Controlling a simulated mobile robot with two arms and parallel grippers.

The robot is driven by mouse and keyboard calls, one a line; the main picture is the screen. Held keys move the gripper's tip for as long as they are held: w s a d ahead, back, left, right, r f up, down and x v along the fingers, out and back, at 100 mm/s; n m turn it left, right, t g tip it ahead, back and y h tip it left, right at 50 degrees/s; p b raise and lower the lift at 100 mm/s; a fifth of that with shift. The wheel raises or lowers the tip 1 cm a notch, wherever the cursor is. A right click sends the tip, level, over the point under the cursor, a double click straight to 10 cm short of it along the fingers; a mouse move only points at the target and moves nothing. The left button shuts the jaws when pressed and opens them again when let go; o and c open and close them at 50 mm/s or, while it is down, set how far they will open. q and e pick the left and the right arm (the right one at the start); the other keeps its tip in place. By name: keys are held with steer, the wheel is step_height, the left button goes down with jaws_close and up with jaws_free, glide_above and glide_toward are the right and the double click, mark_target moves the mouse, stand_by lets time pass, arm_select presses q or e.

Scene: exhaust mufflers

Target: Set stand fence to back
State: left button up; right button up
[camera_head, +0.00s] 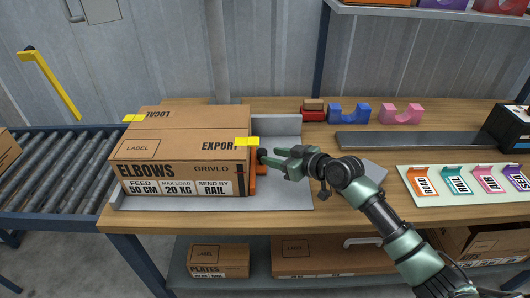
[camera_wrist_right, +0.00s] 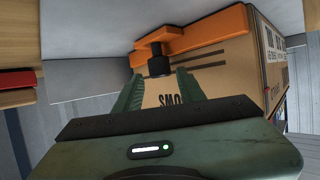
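A grey metal stand (camera_head: 285,195) with an upright back wall (camera_head: 278,126) sits on the workbench. A cardboard carton (camera_head: 180,150) marked ELBOWS rests on it. The orange fence (camera_head: 252,184) stands at the carton's right side, mostly hidden by carton and gripper; it shows better in the right wrist view (camera_wrist_right: 205,38), with a black knob (camera_wrist_right: 158,66). My right gripper (camera_head: 268,156) is beside the fence, fingers apart. In the right wrist view its fingertips (camera_wrist_right: 157,80) are spread to either side of the knob; I cannot tell whether they touch it. My left gripper is not in view.
A roller conveyor (camera_head: 50,170) adjoins the bench on the left. A label board (camera_head: 465,192) lies at right. Cartons (camera_head: 218,260) sit on the lower shelf.

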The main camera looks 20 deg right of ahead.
mark_target(266, 155)
steer(key=x, duration=0.4)
steer(key=shift+d, duration=0.1)
steer(key=shift+w+f, duration=0.1)
steer(key=c, duration=0.9)
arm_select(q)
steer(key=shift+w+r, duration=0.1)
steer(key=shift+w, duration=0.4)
arm_select(e)
jaws_close()
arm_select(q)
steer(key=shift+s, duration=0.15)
